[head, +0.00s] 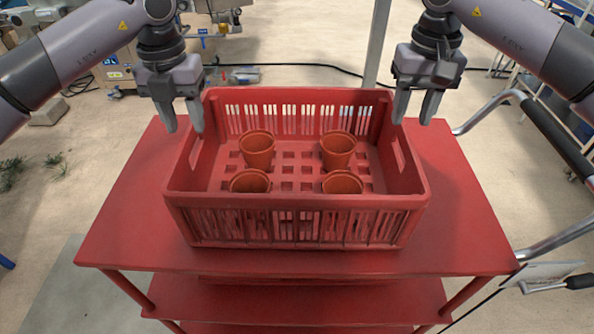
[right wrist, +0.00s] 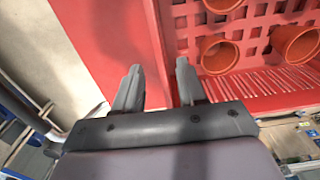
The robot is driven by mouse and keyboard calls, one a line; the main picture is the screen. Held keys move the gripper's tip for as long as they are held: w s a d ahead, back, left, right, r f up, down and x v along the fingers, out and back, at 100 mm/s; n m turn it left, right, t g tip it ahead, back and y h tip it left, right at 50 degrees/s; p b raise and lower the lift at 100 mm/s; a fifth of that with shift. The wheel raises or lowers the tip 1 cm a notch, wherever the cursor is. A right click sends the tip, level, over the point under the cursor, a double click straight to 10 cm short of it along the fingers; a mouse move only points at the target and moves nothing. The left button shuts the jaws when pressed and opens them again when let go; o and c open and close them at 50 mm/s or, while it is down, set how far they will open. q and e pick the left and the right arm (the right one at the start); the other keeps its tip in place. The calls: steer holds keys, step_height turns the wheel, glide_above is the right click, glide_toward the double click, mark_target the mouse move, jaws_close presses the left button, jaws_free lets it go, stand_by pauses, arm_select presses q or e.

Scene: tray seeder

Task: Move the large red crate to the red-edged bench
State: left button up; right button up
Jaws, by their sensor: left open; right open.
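The large red crate (head: 300,203) stands upright on the top shelf of a red cart (head: 450,215). Several terracotta pots stand in it, one of them a pot (head: 257,150) at the back left. My left gripper (head: 184,122) is open at the crate's left side, close to the rim. My right gripper (head: 418,112) is open at the crate's right side, near the back corner. In the right wrist view its fingers (right wrist: 158,88) point down beside the crate's side wall (right wrist: 160,30), with nothing between them. I cannot tell whether the fingers touch the crate. I see no red-edged bench.
The cart's handle (head: 560,135) curves along the right side. A grey post (head: 377,45) stands behind the cart. Machinery (head: 150,65) is at the back left, with a dark cable on the floor. Open floor lies left of the cart.

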mark_target(193, 144)
arm_select(q)
steer(key=shift+f, duration=3.65)
arm_select(e)
steer(key=shift+w+f, duration=0.1)
steer(key=shift+f, duration=3.5)
arm_select(q)
jaws_close()
arm_select(e)
jaws_close()
arm_select(q)
steer(key=shift+w+r, duration=0.1)
steer(key=shift+r, duration=0.05)
arm_select(e)
steer(key=shift+r, duration=0.15)
